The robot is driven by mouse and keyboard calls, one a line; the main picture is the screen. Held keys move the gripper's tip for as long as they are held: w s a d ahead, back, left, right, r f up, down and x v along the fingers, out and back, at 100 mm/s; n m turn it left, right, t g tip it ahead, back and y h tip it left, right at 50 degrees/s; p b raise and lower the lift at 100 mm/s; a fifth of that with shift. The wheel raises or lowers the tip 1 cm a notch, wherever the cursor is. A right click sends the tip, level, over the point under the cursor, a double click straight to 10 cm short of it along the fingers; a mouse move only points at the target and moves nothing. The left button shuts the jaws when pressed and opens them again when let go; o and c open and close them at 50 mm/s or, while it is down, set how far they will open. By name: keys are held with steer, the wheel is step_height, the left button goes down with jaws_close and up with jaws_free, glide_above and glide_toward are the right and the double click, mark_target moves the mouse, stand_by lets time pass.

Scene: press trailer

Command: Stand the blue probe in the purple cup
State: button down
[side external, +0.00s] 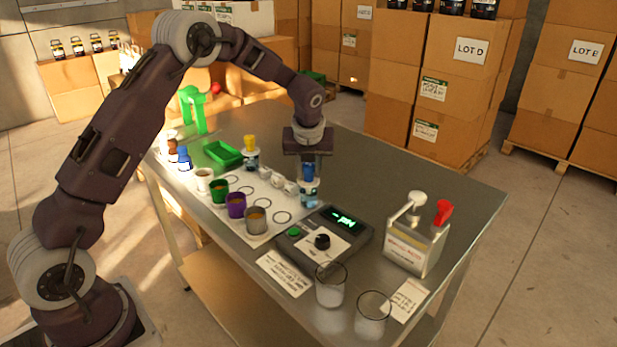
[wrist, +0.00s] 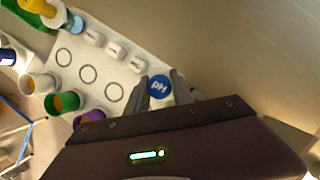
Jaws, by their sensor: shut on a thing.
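The blue probe (side external: 308,172) has a round blue cap marked "pH" that shows in the wrist view (wrist: 159,88). My gripper (side external: 308,160) is shut on this cap from above. Below the cap is a clear and blue holder (side external: 309,192) standing at the right end of the white mat; I cannot tell how far the probe sits in it. The purple cup (side external: 236,205) stands upright on the mat, to the left of my gripper, between a green cup (side external: 218,191) and a grey cup (side external: 256,220). In the wrist view, the purple cup (wrist: 91,117) is partly hidden by my gripper body.
A yellow-capped probe (side external: 249,143) stands near a green tray (side external: 222,153). Small white blocks (side external: 278,180) lie beside the blue probe. A meter (side external: 325,236), glass beakers (side external: 331,285) and a red-handled device (side external: 418,240) are to the right. The table's far right is clear.

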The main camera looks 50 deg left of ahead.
step_height(320, 180, up, 8)
steer(key=shift+s+a+r, duration=0.25)
steer(key=shift+s+a, duration=0.2)
steer(key=s+a+f+n+g+y, duration=0.1)
steer(key=s+a+n, duration=0.1)
steer(key=s+a, duration=0.35)
steer(key=s+a+f+n, duration=0.2)
steer(key=s, duration=0.7)
steer(key=shift+n, duration=0.3)
steer(key=shift+s+a+f, duration=0.1)
steer(key=shift+s+f, duration=0.05)
steer(key=shift+f, duration=0.75)
steer(key=shift+s+a+f, duration=0.1)
steer(key=shift+s+f, duration=0.05)
steer(key=shift+f, duration=0.8)
steer(key=shift+s+f, duration=0.15)
steer(key=shift+f, duration=0.75)
steer(key=shift+f, duration=0.55)
steer(key=c, duration=1.4)
jaws_free()
